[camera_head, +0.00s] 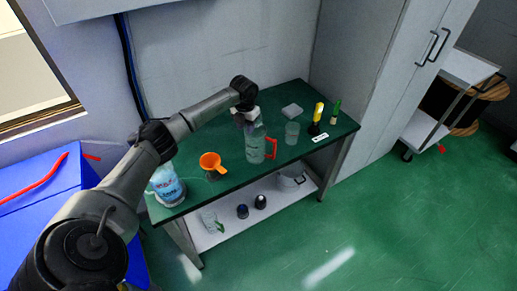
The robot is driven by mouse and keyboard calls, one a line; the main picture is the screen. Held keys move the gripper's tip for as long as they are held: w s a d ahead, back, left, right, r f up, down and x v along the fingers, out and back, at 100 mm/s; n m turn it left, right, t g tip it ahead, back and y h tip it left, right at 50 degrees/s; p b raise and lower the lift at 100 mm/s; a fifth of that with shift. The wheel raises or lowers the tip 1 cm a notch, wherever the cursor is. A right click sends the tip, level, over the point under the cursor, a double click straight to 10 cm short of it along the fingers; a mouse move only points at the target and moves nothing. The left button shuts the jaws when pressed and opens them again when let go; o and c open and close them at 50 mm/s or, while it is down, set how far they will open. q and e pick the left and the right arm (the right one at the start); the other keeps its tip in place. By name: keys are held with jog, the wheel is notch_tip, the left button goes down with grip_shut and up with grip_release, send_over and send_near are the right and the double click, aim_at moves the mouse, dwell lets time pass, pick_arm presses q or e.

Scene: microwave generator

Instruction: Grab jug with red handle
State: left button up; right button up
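The clear jug with the red handle (255,151) stands upright on the green tabletop, near the middle, with its handle on the right. My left arm reaches in from the left over the table. My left gripper (247,119) points down at the jug's rim, overlapping its top in the picture. Its fingers are too small to tell if they are open or touch the jug. My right gripper is not in view.
On the green table (226,195), an orange funnel-like cup (211,161) and a labelled container (168,186) stand left of the jug. A clear beaker (292,133) and a yellow-topped bottle (317,117) stand to its right. A tall cabinet (385,70) borders the table's right.

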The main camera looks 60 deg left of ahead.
pick_arm(q)
jog(key=shift+f, duration=0.35)
grip_shut()
jog(key=shift+r, duration=0.1)
